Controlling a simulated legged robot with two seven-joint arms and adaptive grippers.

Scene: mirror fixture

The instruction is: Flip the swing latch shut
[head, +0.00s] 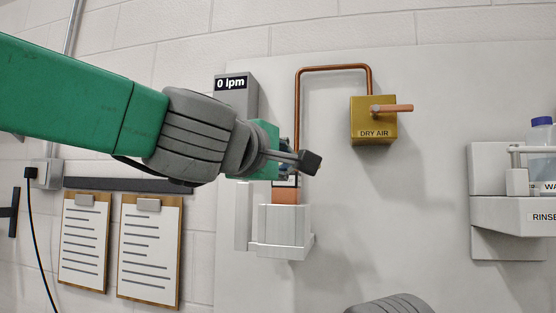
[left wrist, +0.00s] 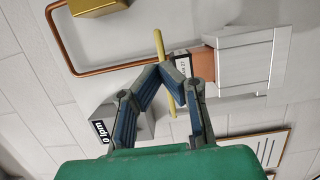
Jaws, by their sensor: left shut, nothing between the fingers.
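In the head view my left gripper (head: 310,162) is in front of the fixture's upper part and hides the latch. The copper-coloured block (head: 285,194) stands upright in the white holder (head: 284,228). My right gripper is out of view.
A copper pipe (head: 334,68) rises behind the gripper and bends to the brass DRY AIR box (head: 373,118) with its handle. A grey 0 lpm meter (head: 238,98) is close behind my left arm. A white shelf (head: 508,214) stands at right. The wall between is clear.

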